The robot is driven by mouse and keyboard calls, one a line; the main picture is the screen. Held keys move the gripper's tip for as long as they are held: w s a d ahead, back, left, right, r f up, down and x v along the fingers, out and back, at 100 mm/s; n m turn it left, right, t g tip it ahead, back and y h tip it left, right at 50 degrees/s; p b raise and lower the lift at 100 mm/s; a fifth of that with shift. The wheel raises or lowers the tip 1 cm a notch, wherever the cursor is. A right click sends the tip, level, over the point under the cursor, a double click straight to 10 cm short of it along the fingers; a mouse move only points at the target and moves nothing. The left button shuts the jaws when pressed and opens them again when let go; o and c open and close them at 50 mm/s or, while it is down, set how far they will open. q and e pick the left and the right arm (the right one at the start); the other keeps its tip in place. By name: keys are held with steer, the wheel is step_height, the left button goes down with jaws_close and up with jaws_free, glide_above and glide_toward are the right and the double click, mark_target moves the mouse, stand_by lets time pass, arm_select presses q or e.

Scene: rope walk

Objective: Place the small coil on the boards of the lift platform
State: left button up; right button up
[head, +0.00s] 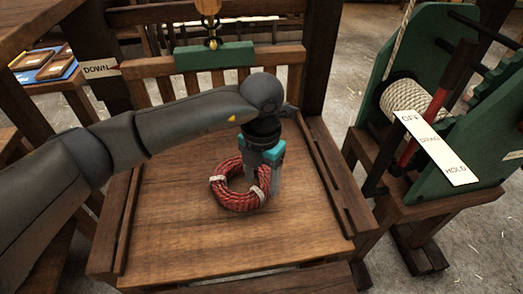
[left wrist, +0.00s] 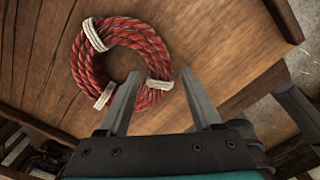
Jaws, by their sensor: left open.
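The small coil (head: 239,196) is a red rope ring tied with white bands, lying flat on the wooden boards of the lift platform (head: 180,235). It also shows in the left wrist view (left wrist: 122,35), near the top. My left gripper (head: 262,185) points down at the coil's right side. Its jaws are apart, with the fingertips (left wrist: 160,80) by the coil's edge and one white band. In the left wrist view the left finger overlaps the coil and the right finger is clear of it. My right gripper is in neither view.
A green winch frame with a rope drum (head: 405,97) and an OFF/HOLD label (head: 437,147) stands at the right. A slatted back rail and a green block (head: 214,57) close the platform's far side. A DOWN sign (head: 97,69) is at left. The front boards are clear.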

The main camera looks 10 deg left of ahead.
arm_select(q)
step_height(320, 180, up, 8)
steer(key=p, duration=0.1)
steer(key=shift+p, duration=0.4)
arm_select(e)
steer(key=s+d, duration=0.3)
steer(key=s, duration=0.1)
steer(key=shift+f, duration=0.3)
arm_select(q)
steer(key=shift+s, duration=0.1)
